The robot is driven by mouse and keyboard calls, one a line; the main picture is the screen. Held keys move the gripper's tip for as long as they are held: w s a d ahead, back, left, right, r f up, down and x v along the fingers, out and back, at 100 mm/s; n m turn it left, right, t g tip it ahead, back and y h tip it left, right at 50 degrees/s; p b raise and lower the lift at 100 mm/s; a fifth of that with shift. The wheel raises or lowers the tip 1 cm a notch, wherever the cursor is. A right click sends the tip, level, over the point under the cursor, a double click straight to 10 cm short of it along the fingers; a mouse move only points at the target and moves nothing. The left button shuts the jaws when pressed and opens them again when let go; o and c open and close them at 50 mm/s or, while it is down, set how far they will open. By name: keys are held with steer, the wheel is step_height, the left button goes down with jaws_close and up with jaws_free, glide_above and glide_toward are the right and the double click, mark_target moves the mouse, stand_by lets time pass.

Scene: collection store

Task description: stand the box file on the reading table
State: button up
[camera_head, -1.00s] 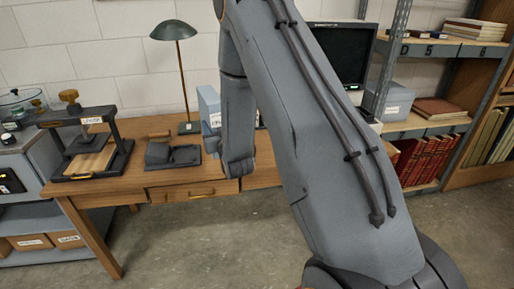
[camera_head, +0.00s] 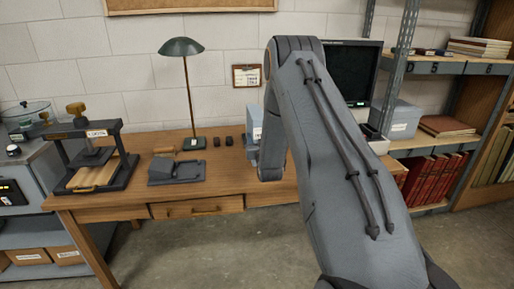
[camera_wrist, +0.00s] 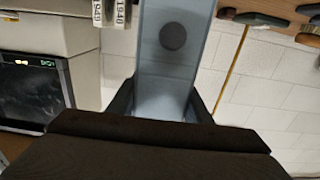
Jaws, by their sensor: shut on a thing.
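The box file is pale blue-grey. In the wrist view the box file (camera_wrist: 180,75) stands between my two dark fingers, with a round dark spot on its face. My gripper (camera_wrist: 160,105) is shut on it. In the head view a narrow strip of the box file (camera_head: 255,124) with a white label shows left of my arm, over the back of the reading table (camera_head: 120,197). My arm hides the rest of it and most of my gripper. I cannot tell whether its base touches the table top.
A green lamp (camera_head: 187,100), a grey cradle-like stand (camera_head: 176,171) and a press (camera_head: 92,160) occupy the table's left and middle. Small dark blocks lie near the lamp. A monitor (camera_head: 350,75) stands behind my arm. Shelves (camera_head: 440,142) fill the right. The table's front middle is clear.

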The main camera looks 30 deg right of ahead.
steer(key=shift+f+p, duration=0.5)
steer(key=shift+f, duration=1.7)
steer(key=o, duration=1.5)
steer(key=shift+f, duration=0.1)
steer(key=shift+c, duration=0.2)
